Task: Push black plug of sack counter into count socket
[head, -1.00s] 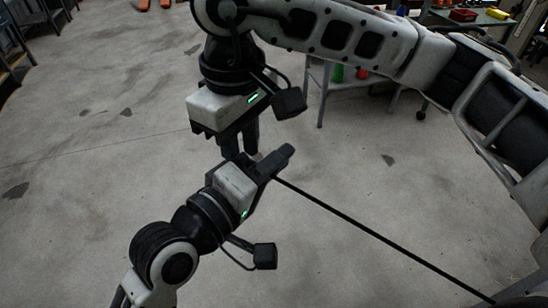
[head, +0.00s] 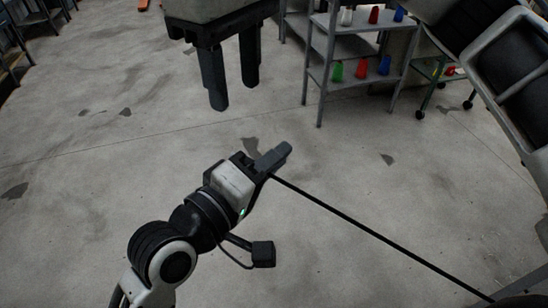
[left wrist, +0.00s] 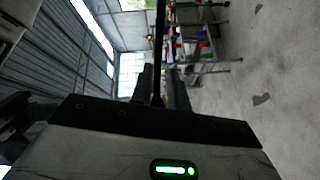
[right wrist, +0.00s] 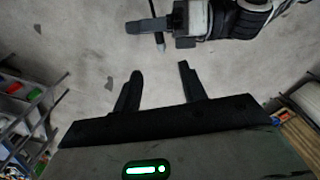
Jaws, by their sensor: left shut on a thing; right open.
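My left gripper (head: 274,160) is shut on the black plug at the end of a thin black cable (head: 385,236). In the head view its fingers hide the plug. In the right wrist view a small plug tip (right wrist: 160,43) sticks out below the fingers of my left gripper (right wrist: 150,26). The cable runs taut down to the lower right in the head view, and it also shows between the fingers in the left wrist view (left wrist: 159,45). My right gripper (head: 234,96) is open and empty, apart from the plug. I cannot make out the sack counter or count socket.
A grey shelf rack (head: 318,75) with red, green and blue cones stands at the back right. A green wheeled cart (head: 436,70) stands beside it. The concrete floor (head: 110,190) is open around both grippers.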

